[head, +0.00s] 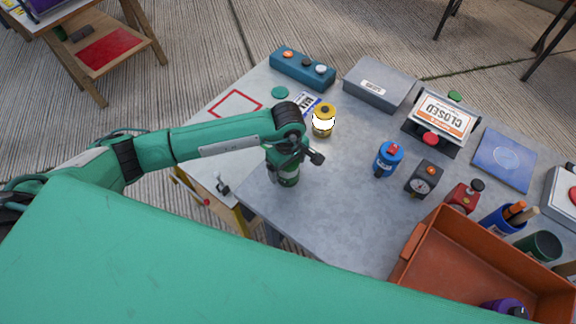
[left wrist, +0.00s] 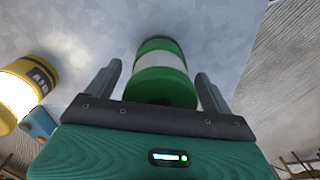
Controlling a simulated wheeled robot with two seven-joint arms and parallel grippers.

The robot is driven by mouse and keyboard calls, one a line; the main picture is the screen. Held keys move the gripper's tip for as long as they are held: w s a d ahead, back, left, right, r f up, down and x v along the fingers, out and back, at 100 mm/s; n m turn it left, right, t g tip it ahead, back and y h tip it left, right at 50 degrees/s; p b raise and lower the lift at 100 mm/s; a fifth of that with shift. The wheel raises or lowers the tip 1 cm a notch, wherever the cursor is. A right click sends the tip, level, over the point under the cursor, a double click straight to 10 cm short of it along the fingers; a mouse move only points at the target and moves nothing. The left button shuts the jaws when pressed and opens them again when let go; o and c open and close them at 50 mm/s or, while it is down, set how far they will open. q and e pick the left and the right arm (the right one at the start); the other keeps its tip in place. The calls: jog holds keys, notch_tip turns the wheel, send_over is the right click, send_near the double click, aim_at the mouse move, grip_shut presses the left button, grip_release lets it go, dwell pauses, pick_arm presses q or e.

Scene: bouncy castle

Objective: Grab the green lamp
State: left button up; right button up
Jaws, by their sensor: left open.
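The green lamp (head: 289,178) stands on the grey table (head: 330,210) near its front left edge, partly hidden by my left gripper (head: 290,163) in the head view. In the left wrist view the green lamp (left wrist: 163,84) is a green cylinder with a white band. The open fingers of my left gripper (left wrist: 159,70) show on either side of it, with visible gaps. The lamp's far end meets the grey tabletop. My right gripper is not in view.
A lit yellow lamp (head: 323,122) stands just behind and right of the green one; it also shows in the left wrist view (left wrist: 22,92). The table between is clear.

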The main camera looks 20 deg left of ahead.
pick_arm(q)
jog(key=shift+c, duration=0.2)
jog(key=c, duration=1.2)
jog(key=shift+c, duration=0.2)
jog(key=shift+w+r, duration=0.1)
jog(key=shift+r, duration=0.05)
